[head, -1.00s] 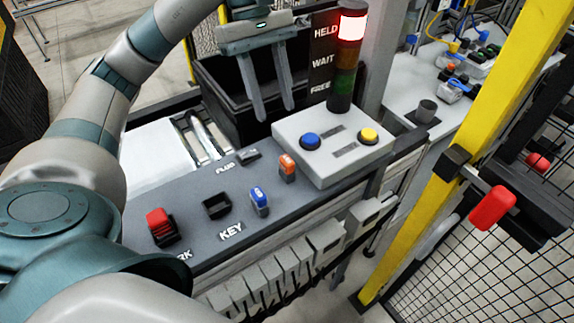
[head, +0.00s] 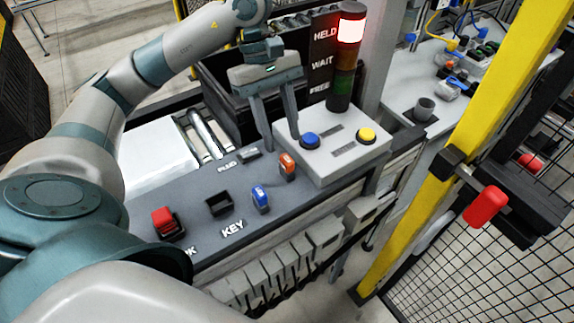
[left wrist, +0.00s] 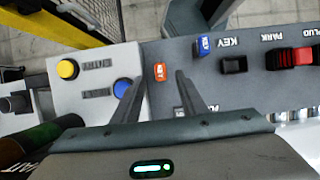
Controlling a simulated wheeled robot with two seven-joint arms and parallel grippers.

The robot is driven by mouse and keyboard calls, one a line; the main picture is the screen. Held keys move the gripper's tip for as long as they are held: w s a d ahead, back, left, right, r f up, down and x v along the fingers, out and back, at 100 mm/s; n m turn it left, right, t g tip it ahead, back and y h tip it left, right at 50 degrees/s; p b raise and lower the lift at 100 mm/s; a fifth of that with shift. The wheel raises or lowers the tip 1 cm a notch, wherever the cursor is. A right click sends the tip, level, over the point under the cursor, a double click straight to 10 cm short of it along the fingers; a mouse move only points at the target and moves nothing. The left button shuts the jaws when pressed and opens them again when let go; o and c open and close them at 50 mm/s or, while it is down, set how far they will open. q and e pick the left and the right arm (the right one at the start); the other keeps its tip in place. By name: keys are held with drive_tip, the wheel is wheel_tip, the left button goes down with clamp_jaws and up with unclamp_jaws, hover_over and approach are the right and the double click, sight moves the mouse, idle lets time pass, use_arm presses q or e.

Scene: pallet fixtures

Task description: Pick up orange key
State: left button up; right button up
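The orange key (head: 287,165) stands upright on the dark grey panel, beside the grey button box. It also shows in the left wrist view (left wrist: 160,72), between and beyond the two fingers. My left gripper (head: 283,143) is open and empty, its fingertips above and a little behind the orange key in the head view. In the left wrist view my left gripper (left wrist: 156,82) has its fingers apart on either side of the key's line. It does not visibly hold the key. My right gripper is not in view.
A blue key (head: 261,198), an empty black socket (head: 219,205) and a red plug (head: 164,221) sit along the panel. The button box (head: 352,163) and a signal tower (head: 345,60), lit red, stand to the right. A black bin (head: 222,100) is behind.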

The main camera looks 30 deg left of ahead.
sight(286, 158)
use_arm(q)
drive_tip(key=shift+s+d+f+p, duration=0.15)
drive_tip(key=shift+f+p, duration=0.3)
drive_tip(key=shift+p, duration=0.05)
drive_tip(key=p+x, duration=0.1)
drive_tip(key=x, duration=0.1)
drive_tip(key=shift+d+f+p, duration=0.1)
drive_tip(key=shift+f+p, duration=0.2)
drive_tip(key=shift+p, duration=0.05)
drive_tip(key=shift+d+f, duration=0.2)
drive_tip(key=shift+f, duration=0.4)
drive_tip(key=shift+c, duration=0.6)
clamp_jaws()
